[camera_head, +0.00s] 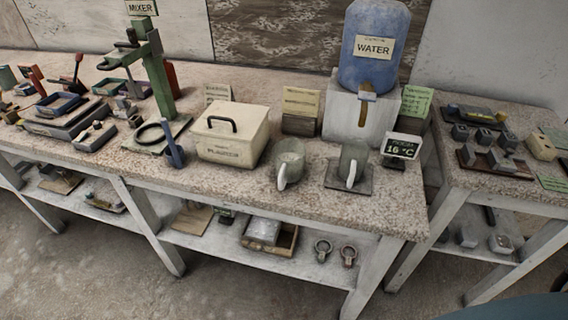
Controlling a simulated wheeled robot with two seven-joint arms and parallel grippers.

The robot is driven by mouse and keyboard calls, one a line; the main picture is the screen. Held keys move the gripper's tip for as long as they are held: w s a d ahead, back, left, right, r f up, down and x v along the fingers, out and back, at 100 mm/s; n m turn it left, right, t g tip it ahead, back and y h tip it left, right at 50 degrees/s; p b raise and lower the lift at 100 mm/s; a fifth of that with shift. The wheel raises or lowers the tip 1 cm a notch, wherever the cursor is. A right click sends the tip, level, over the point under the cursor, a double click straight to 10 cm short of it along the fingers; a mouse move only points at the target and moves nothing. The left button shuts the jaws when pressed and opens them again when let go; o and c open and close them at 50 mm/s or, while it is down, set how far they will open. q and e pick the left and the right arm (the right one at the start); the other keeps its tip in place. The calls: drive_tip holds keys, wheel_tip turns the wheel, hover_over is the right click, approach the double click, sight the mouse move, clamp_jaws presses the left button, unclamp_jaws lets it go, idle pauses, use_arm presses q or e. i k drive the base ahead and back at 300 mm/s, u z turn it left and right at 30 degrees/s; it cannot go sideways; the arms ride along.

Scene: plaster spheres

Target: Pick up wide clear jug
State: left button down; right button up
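Two jug-like vessels with pale handles stand upright near the front edge of the long bench, right of centre. The left one, a wide greyish see-through jug (291,152), stands directly on the bench top. The right one, a taller greyish-green jug (353,158), stands on a flat dark plate (336,179). The left one looks wider and clearer, but I cannot be sure which is the wide clear jug. Both handles face the front. Neither of my grippers is in view.
A cream plaster box (232,140) stands left of the jugs. A blue water tank (375,45) on a white stand rises behind them. A temperature display (402,147) is close on the right. A green mixer stand (160,75) is further left. The bench front edge is close.

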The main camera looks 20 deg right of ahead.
sight(289, 154)
drive_tip(key=u, duration=1.55)
drive_tip(key=i, duration=1.9)
drive_tip(key=z, duration=3)
